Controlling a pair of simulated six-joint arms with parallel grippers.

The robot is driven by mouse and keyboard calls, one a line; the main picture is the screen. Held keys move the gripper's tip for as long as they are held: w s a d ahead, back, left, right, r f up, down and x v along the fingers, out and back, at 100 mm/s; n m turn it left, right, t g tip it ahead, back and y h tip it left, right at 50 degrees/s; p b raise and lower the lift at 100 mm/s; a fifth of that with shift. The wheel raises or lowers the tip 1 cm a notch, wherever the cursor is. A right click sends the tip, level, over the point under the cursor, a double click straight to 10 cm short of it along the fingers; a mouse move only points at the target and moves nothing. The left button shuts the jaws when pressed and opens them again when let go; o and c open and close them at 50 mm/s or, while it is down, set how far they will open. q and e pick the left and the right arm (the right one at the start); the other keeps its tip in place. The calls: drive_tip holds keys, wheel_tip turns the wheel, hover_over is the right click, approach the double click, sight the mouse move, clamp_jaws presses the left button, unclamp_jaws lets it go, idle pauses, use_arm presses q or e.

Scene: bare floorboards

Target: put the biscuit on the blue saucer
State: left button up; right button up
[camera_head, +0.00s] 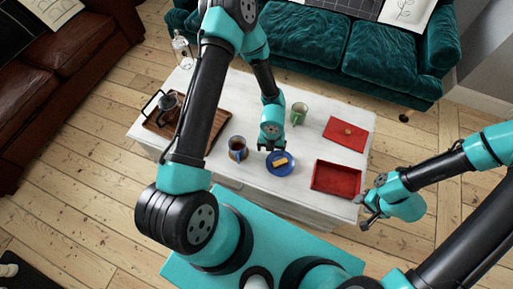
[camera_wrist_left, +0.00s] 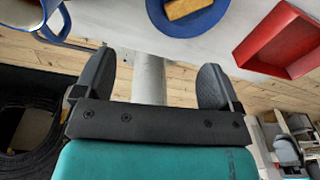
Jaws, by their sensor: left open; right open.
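The biscuit (camera_head: 280,162), a small golden-brown bar, lies on the blue saucer (camera_head: 290,168) on the white table. In the left wrist view the biscuit (camera_wrist_left: 186,8) and the saucer (camera_wrist_left: 208,22) show at the top edge, partly cut off. My left gripper (camera_head: 268,149) is just to the left of and behind the saucer, with its jaws open. In the left wrist view its two fingers (camera_wrist_left: 155,78) stand apart with nothing between them. My right gripper (camera_head: 368,208) is open and empty, off the table's right front corner.
A red open box (camera_head: 336,191) stands right of the saucer, with a red lid (camera_head: 345,133) behind it. A mug of dark drink (camera_head: 238,148) is to the left. A wooden tray (camera_head: 207,112) with a coffee press (camera_head: 168,107) is at far left.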

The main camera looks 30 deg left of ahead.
use_arm(q)
drive_tip(key=s+a+r+n+h, duration=0.1)
drive_tip(key=s+a+r+n, duration=0.1)
drive_tip(key=n, duration=1.5)
drive_tip(key=s+a+r+n+t+h, duration=0.1)
drive_tip(key=s+a+r+n+h, duration=0.1)
drive_tip(key=n, duration=1.5)
drive_tip(key=shift+s+a+t, duration=0.3)
drive_tip(key=shift+s+a, duration=0.35)
drive_tip(key=shift+s, duration=0.5)
